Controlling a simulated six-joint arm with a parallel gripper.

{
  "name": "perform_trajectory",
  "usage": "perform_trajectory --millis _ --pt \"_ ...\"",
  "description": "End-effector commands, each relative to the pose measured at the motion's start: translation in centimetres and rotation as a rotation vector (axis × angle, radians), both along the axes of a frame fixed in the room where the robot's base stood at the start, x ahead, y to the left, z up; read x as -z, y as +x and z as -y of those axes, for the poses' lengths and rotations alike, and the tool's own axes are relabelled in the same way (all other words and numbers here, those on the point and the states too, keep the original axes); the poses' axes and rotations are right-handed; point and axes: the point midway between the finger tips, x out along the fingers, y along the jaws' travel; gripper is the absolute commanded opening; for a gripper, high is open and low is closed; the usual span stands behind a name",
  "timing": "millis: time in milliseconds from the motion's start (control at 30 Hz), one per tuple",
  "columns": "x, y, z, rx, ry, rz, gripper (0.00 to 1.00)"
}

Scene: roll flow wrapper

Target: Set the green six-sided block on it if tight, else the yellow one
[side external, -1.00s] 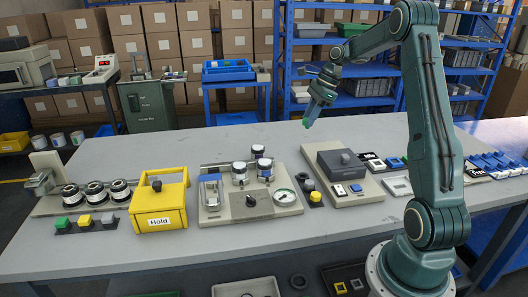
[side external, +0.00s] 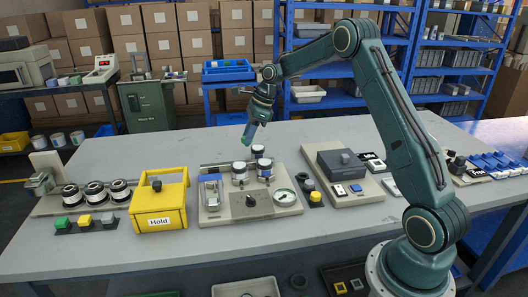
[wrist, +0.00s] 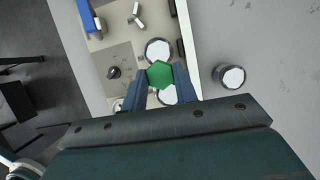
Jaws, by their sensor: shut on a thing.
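My gripper (side external: 249,137) is shut on the green six-sided block (wrist: 160,74), seen from above between the fingers in the wrist view. In the side view the fingers point down, above and behind the beige machine plate (side external: 222,212). That plate carries two white-topped rollers (side external: 239,173) (side external: 264,168), a dark knob (side external: 251,200), a blue-and-silver part (side external: 211,190) and a round gauge (side external: 284,197); its reading is too small to tell. In the wrist view the block overlaps the rollers; contact is not clear. A yellow piece (side external: 316,197) sits on a dark base right of the plate; its shape is unclear.
A third white-topped cylinder (side external: 258,151) stands behind the plate, on bare table in the wrist view (wrist: 230,76). A yellow "Hold" box (side external: 160,205) stands left. A dark grey box (side external: 338,163) on a beige base stands right. The rear table is mostly clear.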

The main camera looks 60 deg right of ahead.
Motion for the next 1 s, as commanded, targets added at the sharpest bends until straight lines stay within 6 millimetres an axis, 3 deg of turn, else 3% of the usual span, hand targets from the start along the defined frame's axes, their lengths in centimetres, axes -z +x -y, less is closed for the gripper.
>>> perform_trajectory --millis 233,667,1000 --pt "0.8 1.7 -2.4 -0.001 -0.001 0.001 0.08" --pt "1.3 1.8 -2.4 0.001 0.0 0.0 0.08" --pt "3.1 1.7 -2.4 0.001 0.0 0.0 0.08"
